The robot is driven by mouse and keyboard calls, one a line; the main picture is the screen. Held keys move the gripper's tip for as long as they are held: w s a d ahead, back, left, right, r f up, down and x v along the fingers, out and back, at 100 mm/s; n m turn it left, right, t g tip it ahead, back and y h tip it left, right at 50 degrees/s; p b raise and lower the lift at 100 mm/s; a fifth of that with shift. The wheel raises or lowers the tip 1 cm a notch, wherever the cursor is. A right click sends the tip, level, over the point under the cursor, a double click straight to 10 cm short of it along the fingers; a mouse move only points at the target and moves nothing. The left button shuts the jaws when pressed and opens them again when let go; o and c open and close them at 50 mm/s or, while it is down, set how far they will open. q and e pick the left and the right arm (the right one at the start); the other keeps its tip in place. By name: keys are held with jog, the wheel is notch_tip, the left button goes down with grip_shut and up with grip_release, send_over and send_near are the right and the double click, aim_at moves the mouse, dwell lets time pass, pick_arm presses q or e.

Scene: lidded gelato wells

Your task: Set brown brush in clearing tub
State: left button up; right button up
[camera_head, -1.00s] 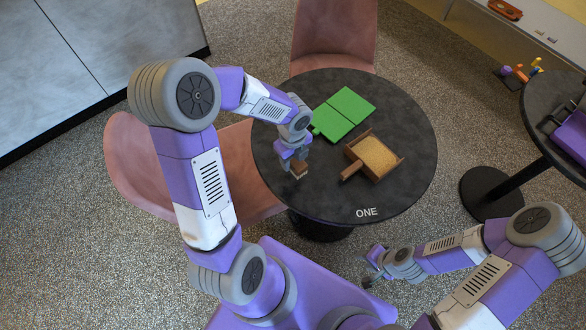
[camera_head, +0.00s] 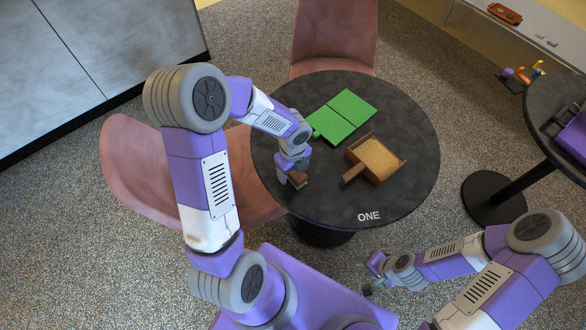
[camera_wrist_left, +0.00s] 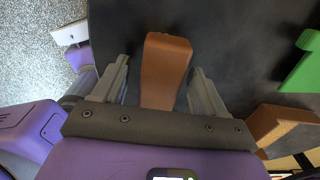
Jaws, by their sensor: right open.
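The brown brush (camera_head: 298,179) is on the round dark table (camera_head: 400,200), near its left edge. It also shows in the left wrist view (camera_wrist_left: 165,65) as a brown block lying between my fingers, with a gap on its left side and very little on its right. My left gripper (camera_head: 290,175) is open around or just above it; its fingers also show in the left wrist view (camera_wrist_left: 160,88). My right gripper (camera_head: 371,272) is open and empty, off the table's front edge. A purple container (camera_head: 572,135), possibly the clearing tub, is cut off on the right-hand table.
A brown handled box with tan grainy contents (camera_head: 352,174) sits right of the brush. A green two-panel board (camera_head: 343,115) lies behind it. Pink chairs (camera_head: 335,40) stand behind and left. Bare tabletop lies in front, by the label ONE.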

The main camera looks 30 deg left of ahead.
pick_arm(q)
notch_tip(320, 180, up, 12)
jog(key=p, duration=0.5)
jog(key=shift+r, duration=0.2)
jog(key=shift+f, duration=0.1)
dwell(0.3)
